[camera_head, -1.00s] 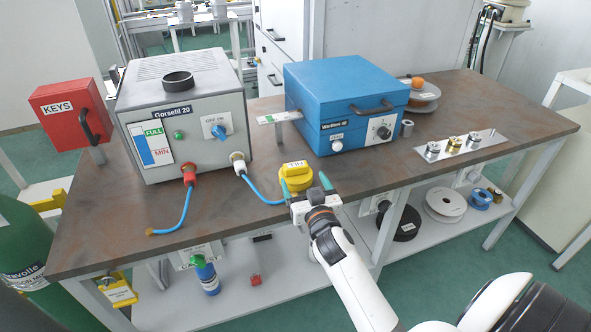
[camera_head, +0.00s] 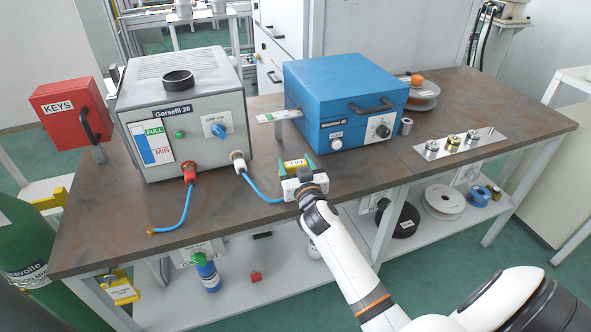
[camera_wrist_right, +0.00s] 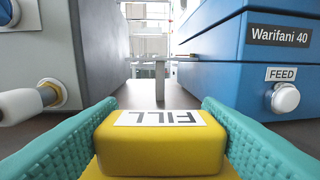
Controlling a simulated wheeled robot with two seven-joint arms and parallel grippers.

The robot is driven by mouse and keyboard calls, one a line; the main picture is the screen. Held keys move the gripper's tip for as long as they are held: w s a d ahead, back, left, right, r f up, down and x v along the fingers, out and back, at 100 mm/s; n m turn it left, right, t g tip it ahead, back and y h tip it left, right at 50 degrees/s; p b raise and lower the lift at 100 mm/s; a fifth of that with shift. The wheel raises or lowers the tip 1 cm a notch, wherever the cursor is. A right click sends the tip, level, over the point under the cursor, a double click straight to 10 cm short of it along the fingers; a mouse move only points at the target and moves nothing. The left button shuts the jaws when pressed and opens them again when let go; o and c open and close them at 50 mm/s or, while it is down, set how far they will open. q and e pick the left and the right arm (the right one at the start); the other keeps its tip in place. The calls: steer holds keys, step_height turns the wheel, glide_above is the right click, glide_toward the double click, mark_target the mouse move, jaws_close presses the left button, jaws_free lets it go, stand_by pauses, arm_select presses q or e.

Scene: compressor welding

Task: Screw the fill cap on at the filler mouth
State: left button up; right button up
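The yellow fill cap (camera_head: 293,163), with a FILL label on its raised grip, is near the table's front edge, right of the grey Gorsefil 20 box. My right gripper (camera_head: 297,170) has its teal fingers on both sides of that grip. In the right wrist view the cap (camera_wrist_right: 152,150) fills the space between the fingers, with no clear gap. The gripper hides the cap's lower part, so I cannot tell whether it touches the table. The filler mouth, a dark open ring (camera_head: 178,77), is on top of the Gorsefil box (camera_head: 203,110). My left gripper is not in view.
A blue hose (camera_head: 262,190) runs from the Gorsefil front close to the cap. The blue welder box (camera_head: 345,85) stands behind the gripper to the right. A small labelled plate on a post (camera_head: 279,116) stands between the boxes.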

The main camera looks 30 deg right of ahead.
mark_target(296, 163)
steer(key=c, duration=0.5)
step_height(296, 163, up, 10)
steer(key=shift+r+p, duration=0.1)
steer(key=shift+p, duration=0.55)
